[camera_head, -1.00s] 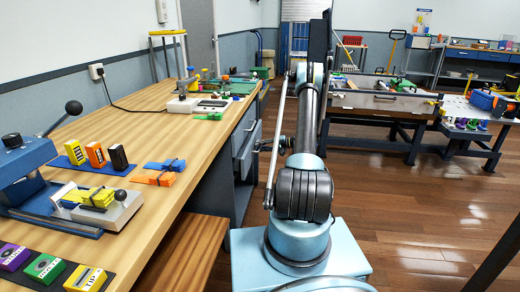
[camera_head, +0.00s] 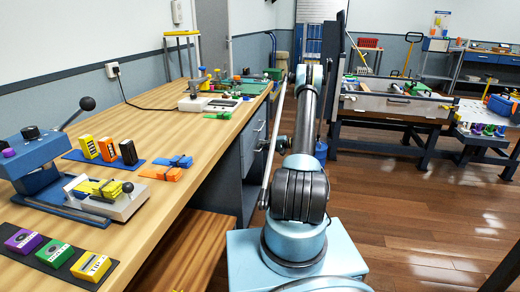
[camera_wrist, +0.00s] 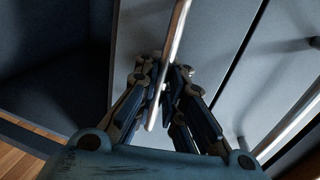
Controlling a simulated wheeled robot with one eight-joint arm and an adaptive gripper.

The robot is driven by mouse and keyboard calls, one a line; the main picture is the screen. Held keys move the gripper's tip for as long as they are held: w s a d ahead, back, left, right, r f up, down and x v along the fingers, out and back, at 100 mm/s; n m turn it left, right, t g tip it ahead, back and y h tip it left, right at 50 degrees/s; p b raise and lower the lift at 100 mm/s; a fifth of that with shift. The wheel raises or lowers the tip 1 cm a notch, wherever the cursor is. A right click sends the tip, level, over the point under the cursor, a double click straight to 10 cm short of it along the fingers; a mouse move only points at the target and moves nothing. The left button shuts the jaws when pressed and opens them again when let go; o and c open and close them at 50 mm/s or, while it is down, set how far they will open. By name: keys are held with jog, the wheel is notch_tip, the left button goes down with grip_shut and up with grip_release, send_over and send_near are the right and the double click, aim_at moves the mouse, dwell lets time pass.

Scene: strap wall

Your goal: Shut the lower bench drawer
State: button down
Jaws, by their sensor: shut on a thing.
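The bench drawers (camera_head: 254,138) show as grey fronts under the wooden workbench (camera_head: 190,135) in the head view, partly hidden behind my arm. In the wrist view a pale grey drawer front (camera_wrist: 210,35) fills the middle. A metal bar handle (camera_wrist: 178,35) runs up from between my fingers. My gripper (camera_wrist: 163,88) is shut on this bar handle. In the head view the gripper is mostly hidden by the arm. How far the lower drawer stands out cannot be told clearly.
A second bar handle (camera_wrist: 290,122) lies on the panel at right, past a dark gap. A dark recess (camera_wrist: 60,60) is at left in the wrist view. A wooden bench seat (camera_head: 185,260) stands below the workbench. The floor (camera_head: 400,220) to the right is clear.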

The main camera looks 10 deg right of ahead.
jog(key=shift+a, duration=0.1)
jog(key=c, duration=2)
grip_release()
jog(key=shift+o, duration=0.2)
jog(key=v, duration=1.2)
jog(key=shift+f, duration=0.2)
